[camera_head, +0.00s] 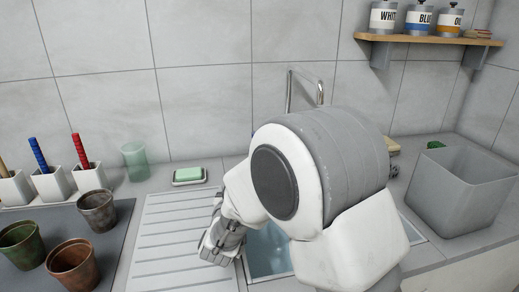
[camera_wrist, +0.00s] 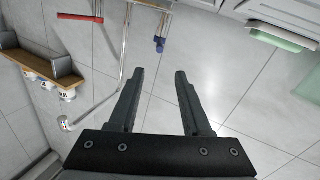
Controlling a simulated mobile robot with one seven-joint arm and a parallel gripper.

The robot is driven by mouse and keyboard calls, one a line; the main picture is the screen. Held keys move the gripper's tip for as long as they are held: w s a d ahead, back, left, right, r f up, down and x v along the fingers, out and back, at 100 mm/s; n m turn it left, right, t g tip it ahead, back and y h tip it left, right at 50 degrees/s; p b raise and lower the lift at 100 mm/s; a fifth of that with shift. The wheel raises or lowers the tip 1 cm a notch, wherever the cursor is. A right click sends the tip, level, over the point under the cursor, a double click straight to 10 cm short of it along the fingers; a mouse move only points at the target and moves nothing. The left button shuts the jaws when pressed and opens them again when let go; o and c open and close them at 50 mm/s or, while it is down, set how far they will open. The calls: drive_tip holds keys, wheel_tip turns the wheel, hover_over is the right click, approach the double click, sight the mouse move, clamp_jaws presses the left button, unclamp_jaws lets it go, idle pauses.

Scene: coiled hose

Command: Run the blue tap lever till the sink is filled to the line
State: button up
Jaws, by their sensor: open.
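The blue tap lever (camera_wrist: 160,44) shows in the wrist view, beyond my fingertips and roughly in line with the gap between them. A red lever (camera_wrist: 80,17) lies to its left. The chrome tap spout (camera_head: 304,84) rises behind my arm in the head view; its pipe (camera_wrist: 122,48) runs down the left of the wrist view. My gripper (camera_wrist: 156,74) is open and empty, apart from the lever. The sink (camera_head: 262,262) is mostly hidden by my arm; a pale blue part of its inside shows. The fill line and the water level cannot be made out.
A green soap on a dish (camera_head: 188,176) and a green cup (camera_head: 135,161) stand by the wall. The ribbed drainboard (camera_head: 170,240) is clear. Pots (camera_head: 97,210) stand at left, a grey bin (camera_head: 462,196) at right. A shelf (camera_head: 428,38) with jars hangs above.

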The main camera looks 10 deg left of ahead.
drive_tip(key=w, duration=0.5)
drive_tip(key=w+a, duration=0.1)
drive_tip(key=w, duration=0.5)
drive_tip(key=w+b, duration=0.1)
drive_tip(key=w, duration=0.5)
drive_tip(key=shift+w+a, duration=0.1)
drive_tip(key=shift+a, duration=0.2)
clamp_jaws()
idle(0.8)
